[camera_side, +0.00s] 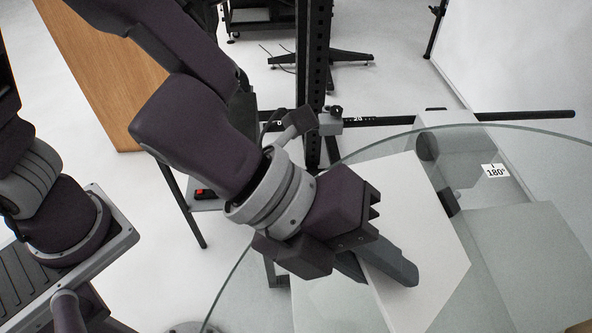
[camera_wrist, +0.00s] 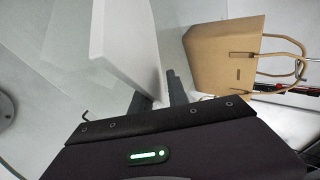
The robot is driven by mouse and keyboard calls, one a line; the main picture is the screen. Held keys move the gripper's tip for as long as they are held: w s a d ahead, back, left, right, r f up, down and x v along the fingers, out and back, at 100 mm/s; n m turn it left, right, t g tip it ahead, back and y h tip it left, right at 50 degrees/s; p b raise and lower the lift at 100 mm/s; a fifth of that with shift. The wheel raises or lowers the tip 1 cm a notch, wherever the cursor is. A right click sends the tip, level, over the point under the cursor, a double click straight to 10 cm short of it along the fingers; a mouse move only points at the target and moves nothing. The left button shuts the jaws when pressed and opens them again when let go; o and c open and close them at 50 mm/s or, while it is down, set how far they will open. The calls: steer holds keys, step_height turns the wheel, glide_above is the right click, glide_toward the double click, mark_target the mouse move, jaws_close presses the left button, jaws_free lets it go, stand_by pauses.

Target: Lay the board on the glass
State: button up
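The white board (camera_side: 440,245) is a flat panel; in the side view it is tilted above the glass. My gripper (camera_side: 375,268) has one dark finger across the board's near face and the other behind its left edge. In the wrist view the board (camera_wrist: 128,40) stands on edge between the two fingers (camera_wrist: 160,97), and they appear closed on it. The glass (camera_side: 235,290) is a large round clear turntable top reaching under and right of the board. Whether the board's lower edge touches the glass is hard to tell.
A brown paper bag (camera_wrist: 225,62) with loop handles stands right of the fingers in the wrist view. A label marked 180° (camera_side: 495,171) is near the glass's far rim. A black post (camera_side: 316,60) rises behind my gripper.

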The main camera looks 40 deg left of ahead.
steer(key=s+a+r+n+h, duration=0.1)
steer(key=s+a+r+n, duration=0.2)
steer(key=a+r+n, duration=0.15)
steer(key=w+a+r+n+t+y, duration=0.2)
steer(key=w+a+n+t+y, duration=0.15)
steer(key=a+n, duration=0.55)
steer(key=w+a+r+n+t+y, duration=0.25)
steer(key=w+a+n, duration=0.3)
steer(key=a, duration=0.75)
steer(key=s+a+f+n+g+y, duration=0.2)
steer(key=s+a+n+g+y, duration=0.2)
steer(key=s+a+n, duration=0.5)
steer(key=s+n, duration=0.2)
steer(key=s, duration=0.1)
steer(key=shift+s+g, duration=0.2)
steer(key=shift+g, duration=0.2)
